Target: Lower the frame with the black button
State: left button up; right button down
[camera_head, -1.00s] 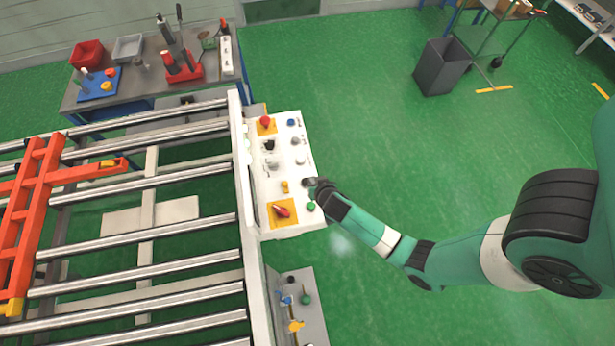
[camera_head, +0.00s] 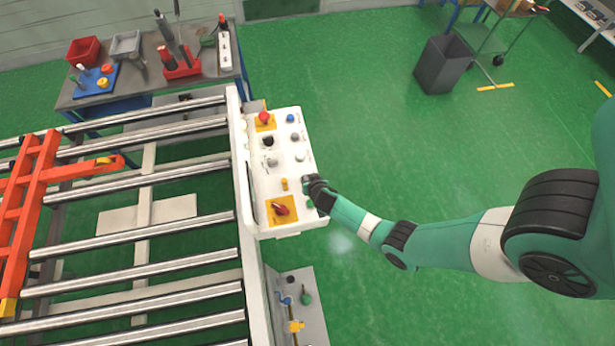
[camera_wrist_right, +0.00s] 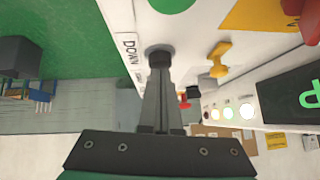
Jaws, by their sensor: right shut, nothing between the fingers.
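The white control panel (camera_head: 285,215) stands at the right side of the roller conveyor, with several coloured buttons and knobs. My right gripper (camera_head: 309,183) is at the panel's lower right edge. In the right wrist view my right gripper (camera_wrist_right: 160,62) is shut and empty, its tips at the dark round button (camera_wrist_right: 157,48) beside the "DOWN" label. The tips overlap it; I cannot tell whether it is pressed in. In the head view my gripper hides this button. The red-orange frame (camera_head: 30,190) lies across the rollers at the left. My left gripper is not in view.
The yellow knob (camera_wrist_right: 219,58) and a green button (camera_wrist_right: 172,3) are close to my right gripper's tips. A red switch (camera_head: 281,208) is on the panel. A workbench (camera_head: 140,92) stands behind the conveyor. The green floor to the right is open around a grey bin (camera_head: 443,64).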

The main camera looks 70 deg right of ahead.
notch_tip(320, 180, down, 2)
jog(key=shift+f+b, duration=0.1)
jog(key=shift+b, duration=0.9)
notch_tip(320, 180, up, 5)
jog(key=p, duration=0.4)
jog(key=shift+s+d, duration=0.15)
jog(key=p+v, duration=0.1)
jog(key=v, duration=0.8)
jog(key=shift+s+a+p, duration=0.25)
jog(key=shift+s+p, duration=0.05)
jog(key=shift+p, duration=0.1)
